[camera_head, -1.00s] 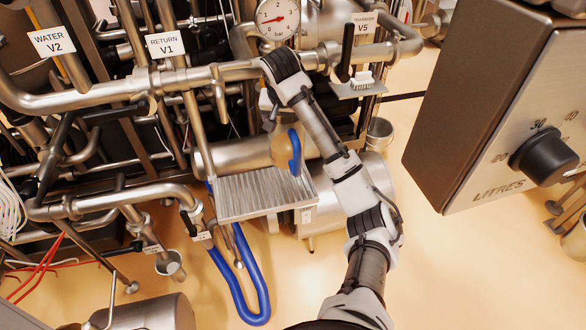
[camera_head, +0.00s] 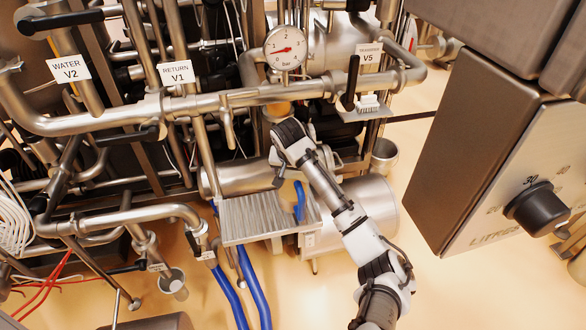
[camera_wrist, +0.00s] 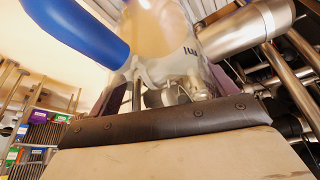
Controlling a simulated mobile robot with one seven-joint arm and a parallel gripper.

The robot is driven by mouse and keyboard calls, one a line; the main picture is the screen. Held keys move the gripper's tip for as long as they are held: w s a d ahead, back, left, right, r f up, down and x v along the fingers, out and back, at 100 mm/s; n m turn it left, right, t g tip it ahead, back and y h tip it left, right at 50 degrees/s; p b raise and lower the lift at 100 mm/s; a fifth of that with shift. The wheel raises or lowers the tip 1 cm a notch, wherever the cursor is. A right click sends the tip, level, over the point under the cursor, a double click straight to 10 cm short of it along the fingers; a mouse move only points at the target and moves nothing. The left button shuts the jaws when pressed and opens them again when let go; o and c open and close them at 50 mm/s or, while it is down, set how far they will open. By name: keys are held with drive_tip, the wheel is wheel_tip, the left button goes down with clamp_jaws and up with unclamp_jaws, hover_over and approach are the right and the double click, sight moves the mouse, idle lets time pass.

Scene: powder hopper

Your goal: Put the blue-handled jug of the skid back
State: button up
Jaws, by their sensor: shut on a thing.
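The jug's blue handle (camera_head: 299,201) shows in the head view over the right part of a ridged metal drip tray (camera_head: 243,226). My arm hides much of the jug's body there. In the wrist view the blue handle (camera_wrist: 75,28) fills the upper left, and the jug's clear body (camera_wrist: 160,30) with tan contents stands beyond my fingers. My gripper (camera_wrist: 172,92) is shut on the jug. In the head view my gripper is mostly hidden behind my wrist. I cannot tell whether the jug touches the tray.
Steel pipes, a pressure gauge (camera_head: 286,48) and valve V5 (camera_head: 351,82) stand close above and around my arm. A small ledge with a brush (camera_head: 368,104) is to the right. A large box with a dial (camera_head: 535,208) takes the far right. Blue hoses (camera_head: 255,288) hang below the tray.

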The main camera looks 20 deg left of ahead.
drive_tip(key=o, duration=1.9)
drive_tip(key=b+v, duration=0.1)
drive_tip(key=v, duration=1.1)
drive_tip(key=shift+r+b, duration=0.1)
drive_tip(key=shift+b, duration=0.2)
